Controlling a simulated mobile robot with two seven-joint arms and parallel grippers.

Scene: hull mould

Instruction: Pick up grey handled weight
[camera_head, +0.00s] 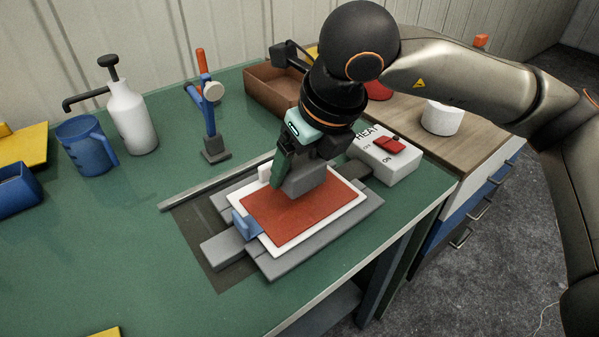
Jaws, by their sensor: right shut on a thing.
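The grey handled weight (309,181) is a grey block under my right gripper, over the upper part of a red sheet (292,213). The sheet lies in a white frame on a grey press-like base (358,226). My right gripper (292,163) comes down from above and is shut on the weight. The gripper hides the weight's handle. I cannot tell whether the weight's underside touches the red sheet. My left gripper is not in view.
A white switch box (388,162) with a red switch stands close right of the gripper. A blue clip (245,224) sits at the frame's left edge. A blue jug (86,146), a white pump bottle (130,117) and a small stand (215,146) are further left.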

